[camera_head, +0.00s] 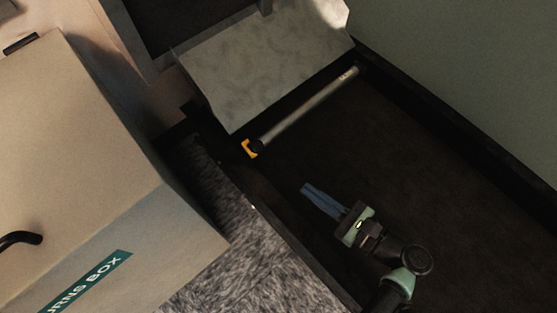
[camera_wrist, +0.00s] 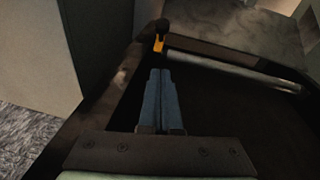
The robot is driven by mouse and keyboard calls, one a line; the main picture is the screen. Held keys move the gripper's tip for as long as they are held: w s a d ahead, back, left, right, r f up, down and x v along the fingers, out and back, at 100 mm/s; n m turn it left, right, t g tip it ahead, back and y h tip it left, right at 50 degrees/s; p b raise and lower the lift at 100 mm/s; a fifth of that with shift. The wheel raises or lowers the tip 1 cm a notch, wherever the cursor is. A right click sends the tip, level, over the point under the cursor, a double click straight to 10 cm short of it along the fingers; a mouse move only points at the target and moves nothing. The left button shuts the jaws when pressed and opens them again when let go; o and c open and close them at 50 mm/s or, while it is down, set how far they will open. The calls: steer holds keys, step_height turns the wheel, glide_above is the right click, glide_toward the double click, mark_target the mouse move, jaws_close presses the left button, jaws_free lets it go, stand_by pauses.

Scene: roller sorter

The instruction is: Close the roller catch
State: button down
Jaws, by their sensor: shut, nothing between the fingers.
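The roller catch is a small orange piece (camera_head: 249,148) at the near left end of a grey metal roller (camera_head: 308,107) in the head view. In the wrist view the orange catch (camera_wrist: 158,45) shows just beyond my fingertips, with a dark knob above it, and the roller (camera_wrist: 230,72) runs off to the right. My gripper (camera_head: 305,188) is shut and empty, with its blue fingers together, below and right of the catch and apart from it. In the wrist view its fingertips (camera_wrist: 160,72) point toward the catch. I cannot tell whether the catch is open.
A pale sloping plate (camera_head: 265,65) lies behind the roller. A dark bed (camera_head: 400,150) with a raised edge surrounds my gripper. A large beige box with a green label (camera_head: 90,285) stands at the left. The dark bed between gripper and roller looks clear.

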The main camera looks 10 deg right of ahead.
mark_target(260, 151)
steer(key=b+x, duration=0.1)
steer(key=x, duration=0.1)
steer(key=b+x, duration=0.1)
steer(key=x, duration=0.2)
steer(key=b+x, duration=0.1)
steer(key=x, duration=0.1)
steer(key=shift+w+a+f+b, duration=0.1)
steer(key=shift+a+f+b, duration=0.15)
steer(key=shift+f+b, duration=0.1)
steer(key=w+a+r+b, duration=0.1)
steer(key=w+a+r, duration=0.1)
steer(key=w, duration=0.1)
steer(key=shift+a+r, duration=0.4)
steer(key=shift+r, duration=0.1)
steer(key=shift+r+p, duration=0.25)
steer(key=shift+p, duration=0.6)
steer(key=shift+f, duration=0.1)
